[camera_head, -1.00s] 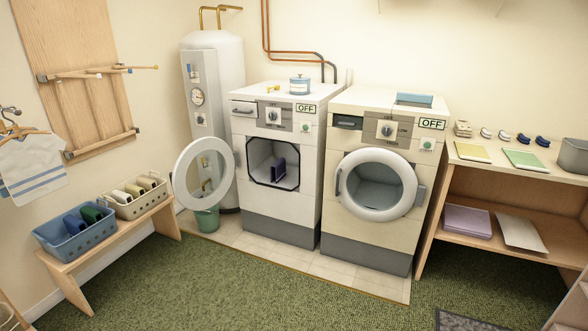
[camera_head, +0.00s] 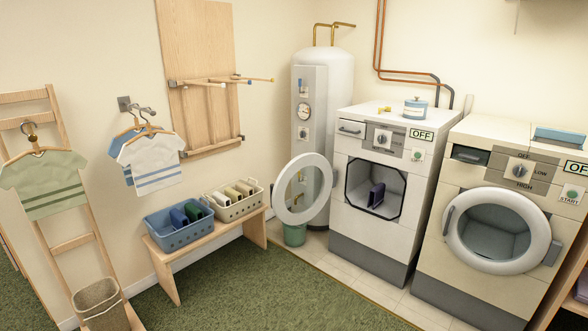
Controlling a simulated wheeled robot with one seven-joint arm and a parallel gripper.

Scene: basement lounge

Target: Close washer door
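The left machine (camera_head: 383,157) is white, with its round door (camera_head: 286,193) swung wide open to the left. I cannot tell from the labels which machine is the washer. My gripper is not in view.
A bench (camera_head: 165,265) with a blue basket (camera_head: 172,240) and a beige basket (camera_head: 232,211) stands left of the open door. A green bucket (camera_head: 294,236) sits below the door. A bin (camera_head: 98,301) stands at lower left. The green carpet (camera_head: 270,300) in front is clear.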

